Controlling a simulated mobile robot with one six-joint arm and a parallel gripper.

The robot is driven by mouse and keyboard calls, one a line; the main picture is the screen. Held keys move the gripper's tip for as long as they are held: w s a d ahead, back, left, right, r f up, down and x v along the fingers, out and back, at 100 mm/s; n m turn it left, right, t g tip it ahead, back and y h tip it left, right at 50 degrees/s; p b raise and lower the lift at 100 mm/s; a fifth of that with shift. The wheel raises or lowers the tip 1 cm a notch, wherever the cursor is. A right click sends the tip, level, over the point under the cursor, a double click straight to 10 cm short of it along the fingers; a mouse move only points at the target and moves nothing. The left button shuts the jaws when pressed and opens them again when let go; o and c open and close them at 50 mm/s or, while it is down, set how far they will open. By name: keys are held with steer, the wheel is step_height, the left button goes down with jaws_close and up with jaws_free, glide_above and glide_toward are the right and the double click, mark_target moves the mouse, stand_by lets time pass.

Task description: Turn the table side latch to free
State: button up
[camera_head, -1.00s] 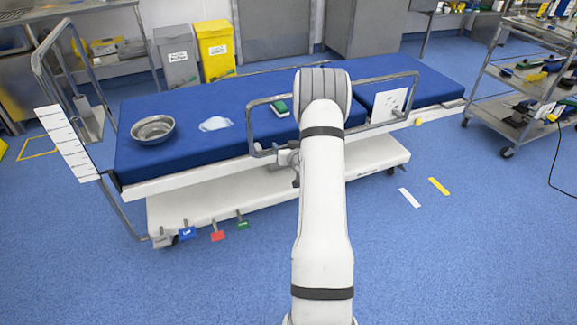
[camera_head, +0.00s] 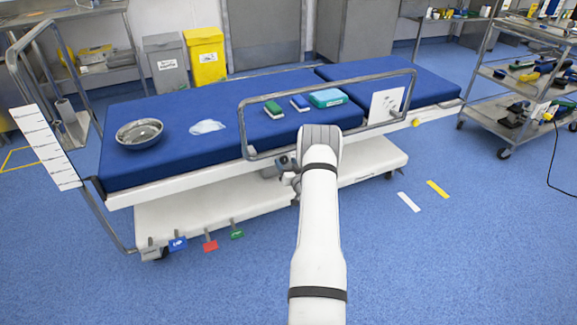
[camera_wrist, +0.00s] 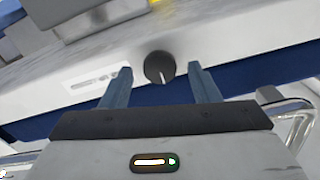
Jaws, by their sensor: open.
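The side latch is a dark round knob (camera_wrist: 159,67) with a pale pointer line, on the white side of the table in the wrist view. My gripper (camera_wrist: 160,70) is open and empty, with one finger on either side of the knob in the picture. I cannot tell whether a finger touches it. In the head view the operating table (camera_head: 190,180) has a blue mattress. My arm (camera_head: 318,230) reaches its near side, and the latch cannot be made out there.
A metal side rail (camera_head: 243,125) stands above the table edge near my arm. A loaded cart (camera_head: 500,115) stands at right. The floor in front is clear.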

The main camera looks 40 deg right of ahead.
steer(key=shift+w, duration=0.35)
steer(key=shift+c, duration=0.4)
